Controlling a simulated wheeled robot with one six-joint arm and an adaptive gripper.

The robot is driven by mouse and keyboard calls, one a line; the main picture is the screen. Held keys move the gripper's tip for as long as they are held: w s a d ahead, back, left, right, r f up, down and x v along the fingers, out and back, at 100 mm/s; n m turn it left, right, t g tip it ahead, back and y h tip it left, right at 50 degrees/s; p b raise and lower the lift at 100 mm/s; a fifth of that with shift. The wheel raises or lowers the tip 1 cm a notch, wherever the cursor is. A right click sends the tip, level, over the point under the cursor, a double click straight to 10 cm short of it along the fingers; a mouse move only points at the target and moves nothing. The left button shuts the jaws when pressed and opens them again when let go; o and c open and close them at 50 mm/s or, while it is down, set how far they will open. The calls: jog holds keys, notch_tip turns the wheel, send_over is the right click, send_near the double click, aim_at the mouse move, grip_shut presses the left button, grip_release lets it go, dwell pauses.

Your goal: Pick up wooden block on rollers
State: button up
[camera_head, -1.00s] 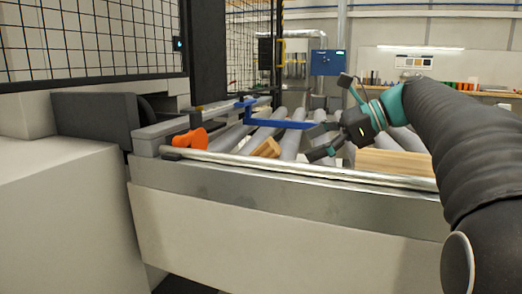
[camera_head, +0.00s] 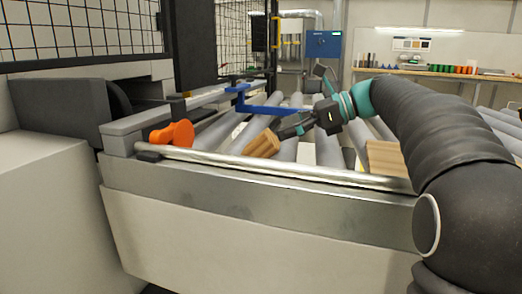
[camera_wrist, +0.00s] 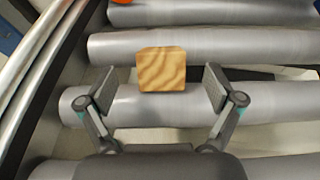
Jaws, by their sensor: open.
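A small wooden block (camera_head: 262,144) with wavy grain lies on the grey rollers (camera_head: 290,150), behind the front rail. In the wrist view the wooden block (camera_wrist: 162,69) is ahead of my gripper and roughly centred between its fingers. My gripper (camera_wrist: 158,88) is open, with one finger to each side of the block and a gap on both sides. In the head view my gripper (camera_head: 285,127) is just right of the block. Its far finger is partly hard to make out there.
A larger wooden piece (camera_head: 386,158) lies on the rollers to the right, partly behind my arm. An orange part (camera_head: 172,134) sits at the left end. A blue bar (camera_head: 255,105) crosses behind the block. A metal rail (camera_head: 270,168) runs along the front.

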aim_at(268, 132)
jog(key=shift+b+x, duration=0.3)
jog(key=shift+x, duration=2.7)
jog(key=shift+r, duration=0.1)
jog(key=c, duration=1.3)
